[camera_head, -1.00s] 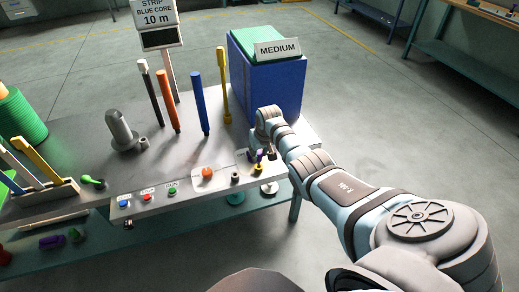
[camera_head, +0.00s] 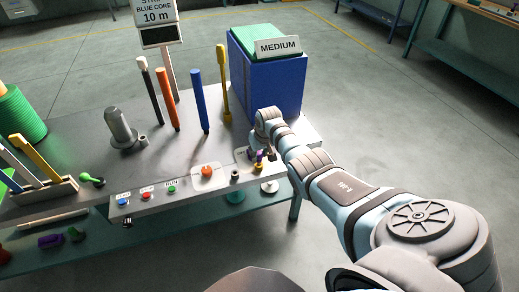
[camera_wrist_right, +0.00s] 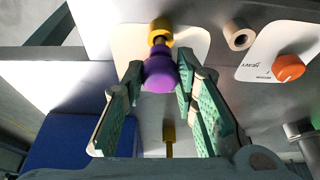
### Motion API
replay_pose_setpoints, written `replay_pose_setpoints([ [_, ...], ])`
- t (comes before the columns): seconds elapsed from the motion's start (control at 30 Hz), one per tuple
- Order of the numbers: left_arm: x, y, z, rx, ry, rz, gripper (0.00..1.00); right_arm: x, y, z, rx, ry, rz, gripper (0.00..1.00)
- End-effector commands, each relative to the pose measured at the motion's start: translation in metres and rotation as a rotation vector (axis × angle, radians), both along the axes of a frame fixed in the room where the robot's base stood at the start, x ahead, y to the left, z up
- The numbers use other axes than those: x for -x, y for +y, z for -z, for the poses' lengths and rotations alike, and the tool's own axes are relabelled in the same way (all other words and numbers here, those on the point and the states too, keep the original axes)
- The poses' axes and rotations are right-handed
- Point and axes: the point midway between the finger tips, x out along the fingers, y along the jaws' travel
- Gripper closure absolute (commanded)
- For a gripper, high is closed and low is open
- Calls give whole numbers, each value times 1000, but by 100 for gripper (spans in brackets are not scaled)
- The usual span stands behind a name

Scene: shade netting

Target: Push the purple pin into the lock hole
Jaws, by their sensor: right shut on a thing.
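The purple pin (camera_wrist_right: 160,76) is between the fingers of my right gripper (camera_wrist_right: 160,69), which is shut on its purple head. A short dark shaft shows between the head and a yellow collar (camera_wrist_right: 160,27) on a pale plate (camera_wrist_right: 193,40). The shaft lines up with the collar and its end seems to be at or inside it; how deep I cannot tell. In the head view the right gripper (camera_head: 268,152) is low over the table's right front corner, partly hiding the purple pin (camera_head: 259,155). My left gripper is not in view.
An orange knob (camera_head: 207,170) and a small grey socket (camera_head: 235,176) are left of the gripper. Blue, red and green buttons (camera_head: 146,195) are farther left. A blue box (camera_head: 272,86) stands close behind, beside a yellow upright rod (camera_head: 224,85).

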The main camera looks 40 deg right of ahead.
Motion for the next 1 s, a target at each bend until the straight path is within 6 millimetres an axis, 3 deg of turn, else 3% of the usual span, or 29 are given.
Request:
replay_pose_setpoints([
  [0.8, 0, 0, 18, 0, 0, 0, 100, 0, 0, 21, 0, -1, 0, 100],
  [0.83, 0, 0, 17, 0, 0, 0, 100, 0, 0, 20, 0, -1, 0, 69],
  [0.93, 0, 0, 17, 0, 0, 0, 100, 0, 0, 20, 0, -1, 0, 53],
  [1.0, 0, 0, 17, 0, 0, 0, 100, 0, 0, 20, 0, -1, 0, 50],
])
